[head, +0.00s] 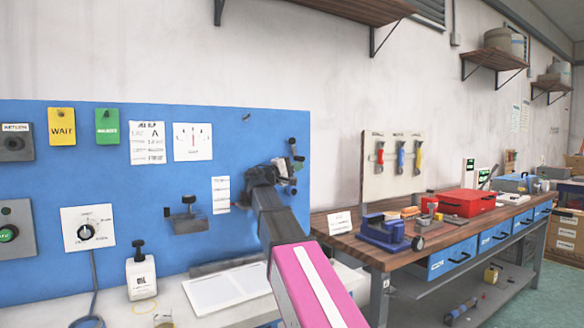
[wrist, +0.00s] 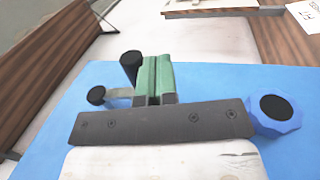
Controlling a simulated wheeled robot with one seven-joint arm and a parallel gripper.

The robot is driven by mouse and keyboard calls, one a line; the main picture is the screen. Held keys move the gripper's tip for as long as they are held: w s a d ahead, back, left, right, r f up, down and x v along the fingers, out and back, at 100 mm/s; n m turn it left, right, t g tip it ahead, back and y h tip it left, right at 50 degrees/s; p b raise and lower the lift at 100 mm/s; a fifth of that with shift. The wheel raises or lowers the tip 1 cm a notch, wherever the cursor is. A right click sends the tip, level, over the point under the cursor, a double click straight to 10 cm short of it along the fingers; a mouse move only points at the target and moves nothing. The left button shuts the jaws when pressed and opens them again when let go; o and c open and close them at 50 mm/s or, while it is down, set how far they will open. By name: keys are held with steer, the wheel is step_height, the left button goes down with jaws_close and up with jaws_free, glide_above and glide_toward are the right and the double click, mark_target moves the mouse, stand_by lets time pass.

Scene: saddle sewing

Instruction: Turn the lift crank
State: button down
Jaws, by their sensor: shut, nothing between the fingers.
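My gripper (head: 277,170) is at the right part of the blue panel in the head view, its arm reaching in from below. In the wrist view its two green fingers (wrist: 153,78) are together with nothing between them. What looks like the lift crank shows as a black handle (head: 293,146) just right of and above my gripper. In the wrist view a black upright grip (wrist: 130,64) stands close beside the fingers on the left, with a small black knob (wrist: 96,95) on a grey piece further left. I cannot tell whether the fingers touch the grip. My gripper hides part of the crank.
A blue lobed knob (wrist: 275,110) is right of the fingers. The blue panel (head: 120,210) also carries a gauge card (head: 192,141), a dial (head: 86,231) and a black-knobbed block (head: 189,214). A wooden workbench (head: 345,240) with a blue vise (head: 382,231) stands to the right.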

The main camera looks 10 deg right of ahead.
steer(key=shift+x, duration=0.85)
stand_by(0.7)
